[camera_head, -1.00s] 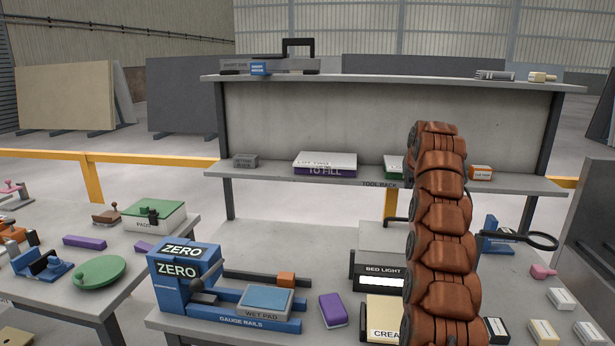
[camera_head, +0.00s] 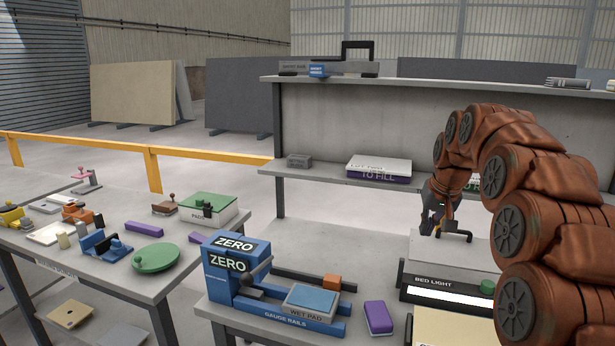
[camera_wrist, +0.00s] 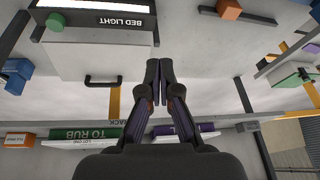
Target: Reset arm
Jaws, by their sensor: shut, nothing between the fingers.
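My arm (camera_head: 530,225) rises at the right of the head view and bends over to the left, with the end hanging down. My gripper (camera_head: 432,226) is above the rear of the bed light box, in front of the shelf rack. In the wrist view my gripper (camera_wrist: 158,82) points over the bench top with its two dark fingers together and empty. The bed light box (camera_wrist: 95,45) with its black handle (camera_wrist: 103,80) lies left of the fingers there.
The shelf rack (camera_head: 335,122) stands behind the bench. A white-topped purple box (camera_head: 379,168) is on its lower shelf. The blue gauge rails (camera_head: 285,313), wet pad (camera_head: 311,298) and purple block (camera_head: 378,318) sit on the bench. A side table with several tools stands at left.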

